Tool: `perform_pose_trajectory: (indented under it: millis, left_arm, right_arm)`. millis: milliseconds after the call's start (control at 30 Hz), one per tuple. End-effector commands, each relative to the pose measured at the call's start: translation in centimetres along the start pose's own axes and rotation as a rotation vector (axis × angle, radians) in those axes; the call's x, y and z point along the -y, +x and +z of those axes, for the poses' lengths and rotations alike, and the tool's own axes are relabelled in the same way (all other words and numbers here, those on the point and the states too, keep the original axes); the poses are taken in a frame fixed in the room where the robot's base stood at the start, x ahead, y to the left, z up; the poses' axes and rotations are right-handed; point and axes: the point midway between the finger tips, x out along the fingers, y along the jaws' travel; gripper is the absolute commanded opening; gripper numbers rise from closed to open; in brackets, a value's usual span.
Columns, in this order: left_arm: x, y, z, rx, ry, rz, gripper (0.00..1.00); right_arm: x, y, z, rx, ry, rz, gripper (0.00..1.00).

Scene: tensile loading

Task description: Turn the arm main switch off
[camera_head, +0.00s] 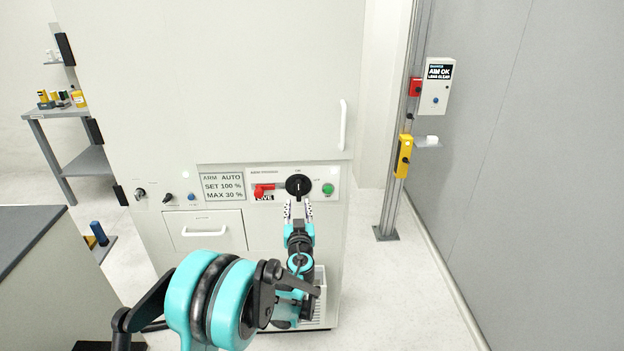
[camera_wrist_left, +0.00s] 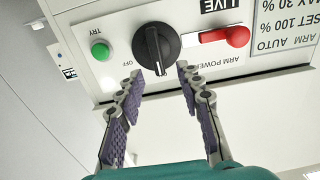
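The arm main switch is a round black rotary knob (camera_head: 298,186) with a raised grip on the cabinet's control panel. It also shows in the wrist view (camera_wrist_left: 156,46), which sees the panel upside down. Its white line runs nearly vertical, toward the top of the panel. An "OFF" label is beside the knob, on the green button's side. My left gripper (camera_head: 299,209) is in front of the panel, just below the knob in the head view. In the wrist view its fingers (camera_wrist_left: 160,76) are apart and empty, with the tips close to the knob. My right gripper is not in view.
A red lever (camera_wrist_left: 238,36) is beside the knob, near a "LIVE" plate. A green button (camera_wrist_left: 100,51) is on the other side. A display (camera_head: 223,186) reads "ARM AUTO". A drawer (camera_head: 204,231) is below. A door handle (camera_head: 343,125) stands above right.

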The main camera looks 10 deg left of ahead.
Motion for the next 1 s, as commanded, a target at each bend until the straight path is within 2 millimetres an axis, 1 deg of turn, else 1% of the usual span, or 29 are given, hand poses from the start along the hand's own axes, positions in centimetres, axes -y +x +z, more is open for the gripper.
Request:
perform_pose_trajectory:
  millis: [167, 400, 533, 700, 933, 967, 1000]
  left_arm:
    - [-0.3, 1.4, 0.4, -0.008, -0.001, 0.008, 0.36]
    - [-0.3, 5.4, 0.5, -0.007, -0.001, 0.007, 0.36]
    - [-0.3, 7.0, 0.4, -0.007, -0.001, 0.006, 0.36]
    - [-0.3, 8.0, 0.3, -0.007, -0.001, 0.007, 0.36]
    - [-0.3, 8.0, 0.2, -0.007, -0.001, 0.007, 0.36]
    - [-0.3, 8.0, 0.2, -0.007, -0.001, 0.007, 0.28]
    - [-0.3, 8.0, 0.2, -0.007, -0.001, 0.007, 0.18]
  right_arm:
    - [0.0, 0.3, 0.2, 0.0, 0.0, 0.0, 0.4]
    - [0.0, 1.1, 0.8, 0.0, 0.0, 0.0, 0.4]
    - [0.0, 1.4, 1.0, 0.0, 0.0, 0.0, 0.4]
    - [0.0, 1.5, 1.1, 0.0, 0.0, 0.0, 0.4]
    - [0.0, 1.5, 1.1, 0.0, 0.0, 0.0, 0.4]
    - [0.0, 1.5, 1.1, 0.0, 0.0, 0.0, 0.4]
    - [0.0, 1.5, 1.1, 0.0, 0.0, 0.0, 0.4]
